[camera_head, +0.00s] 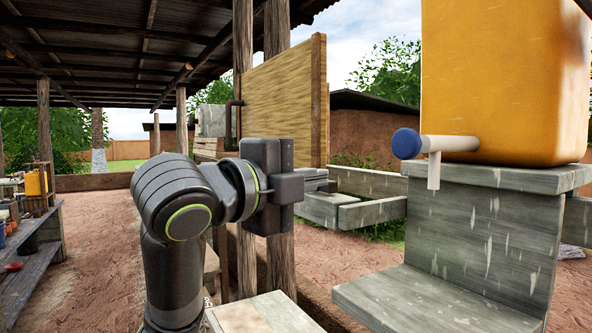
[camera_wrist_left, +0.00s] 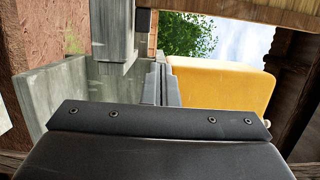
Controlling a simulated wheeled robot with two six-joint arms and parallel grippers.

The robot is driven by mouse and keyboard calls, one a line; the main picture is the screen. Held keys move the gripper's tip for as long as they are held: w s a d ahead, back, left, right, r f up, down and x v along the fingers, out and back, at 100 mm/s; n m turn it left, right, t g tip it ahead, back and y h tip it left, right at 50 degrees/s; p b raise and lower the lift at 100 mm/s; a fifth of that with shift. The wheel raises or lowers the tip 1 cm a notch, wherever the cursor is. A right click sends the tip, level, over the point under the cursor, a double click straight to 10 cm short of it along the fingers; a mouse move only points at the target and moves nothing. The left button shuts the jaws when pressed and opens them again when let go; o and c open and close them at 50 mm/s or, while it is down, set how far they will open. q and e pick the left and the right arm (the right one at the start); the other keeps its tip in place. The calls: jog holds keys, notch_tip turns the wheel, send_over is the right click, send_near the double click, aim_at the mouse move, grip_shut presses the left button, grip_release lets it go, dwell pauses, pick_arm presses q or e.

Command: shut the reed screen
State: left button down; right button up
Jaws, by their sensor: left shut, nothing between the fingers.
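The reed screen (camera_head: 283,92) is a straw-coloured upright panel with wooden edge strips, standing at an angle beside the wooden posts in the head view. A dark handle (camera_head: 233,120) shows at its left edge. A tan panel edge, seemingly the screen (camera_wrist_left: 235,14), crosses the top of the left wrist view. My left gripper (camera_head: 312,181) is shut and empty, in front of the screen's lower part and pointing right. Its closed fingers show in the left wrist view (camera_wrist_left: 160,84). I cannot tell whether it touches the screen. My right gripper is not in view.
A yellow container (camera_head: 505,75) with a blue-capped tap (camera_head: 407,144) stands on a grey wooden stand (camera_head: 480,225) at the right. Wooden posts (camera_head: 278,265) rise close behind my left arm. A cluttered bench (camera_head: 35,262) is at far left; the dirt floor between is open.

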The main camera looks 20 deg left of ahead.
pick_arm(q)
jog(key=p+x, duration=0.2)
jog(key=x, duration=0.3)
jog(key=shift+w+a+r, duration=0.1)
jog(key=shift+w+r, duration=0.05)
jog(key=shift+w, duration=0.1)
jog(key=shift+w+a+p, duration=0.45)
jog(key=shift+a+p, duration=0.05)
jog(key=shift+a, duration=0.1)
jog(key=shift+w+a+p, duration=0.4)
jog(key=shift+a+p, duration=0.05)
jog(key=shift+a, duration=0.2)
jog(key=shift+w+a, duration=0.2)
jog(key=shift+a, duration=0.05)
jog(key=shift+w, duration=0.15)
